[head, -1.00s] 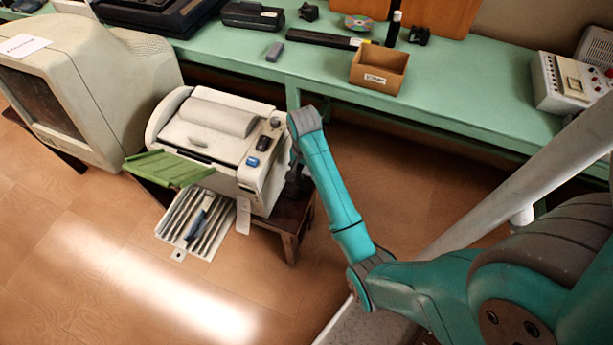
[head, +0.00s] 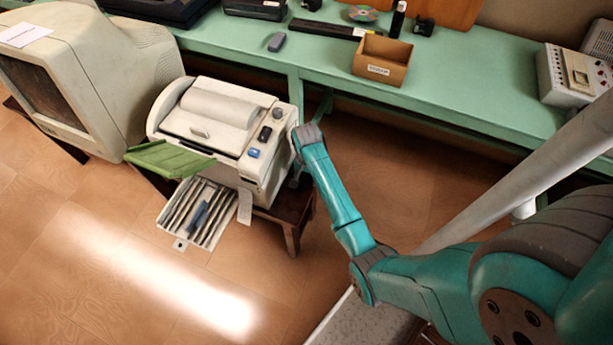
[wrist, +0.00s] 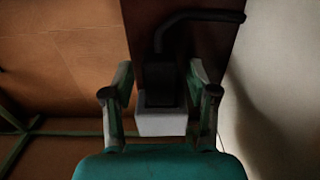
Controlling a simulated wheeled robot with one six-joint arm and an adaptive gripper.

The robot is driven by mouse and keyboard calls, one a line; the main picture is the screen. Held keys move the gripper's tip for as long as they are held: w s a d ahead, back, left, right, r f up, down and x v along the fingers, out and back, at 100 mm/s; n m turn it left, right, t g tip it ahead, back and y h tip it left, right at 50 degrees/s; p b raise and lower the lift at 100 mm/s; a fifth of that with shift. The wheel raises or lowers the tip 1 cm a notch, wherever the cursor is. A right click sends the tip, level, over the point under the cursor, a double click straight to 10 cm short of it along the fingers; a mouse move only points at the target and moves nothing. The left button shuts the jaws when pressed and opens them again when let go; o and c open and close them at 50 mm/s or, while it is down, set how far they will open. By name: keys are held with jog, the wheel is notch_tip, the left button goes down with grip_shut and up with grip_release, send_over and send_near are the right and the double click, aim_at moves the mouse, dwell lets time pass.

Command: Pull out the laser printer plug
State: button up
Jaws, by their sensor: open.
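The laser printer (head: 215,125) is a cream-coloured machine on a small wooden stool. Its side shows as a pale surface at the right of the wrist view (wrist: 285,70). In the wrist view, a black plug (wrist: 160,82) with a black cable (wrist: 205,16) stands at a light grey block (wrist: 162,122). My gripper (wrist: 160,76) is open, with one finger on each side of the plug and block. Gaps show on both sides, though contact is hard to judge in the dark. In the head view my gripper is mostly hidden beside the printer's right side.
The dark wooden stool (head: 290,213) is close under the printer. A green table (head: 455,100) runs behind, with a cardboard box (head: 382,60) on it. An old monitor (head: 120,70) stands at left. The printer's open grey tray (head: 205,212) sticks out in front. Floor at lower left is clear.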

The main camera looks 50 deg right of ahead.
aim_at(302, 190)
grip_shut()
jog(key=shift+s+a, duration=0.3)
jog(key=shift+a, duration=0.55)
jog(key=shift+s+a, duration=0.3)
jog(key=shift+a, duration=0.5)
grip_release()
jog(key=shift+r, duration=0.1)
jog(key=shift+r, duration=0.35)
notch_tip(302, 190, up, 11)
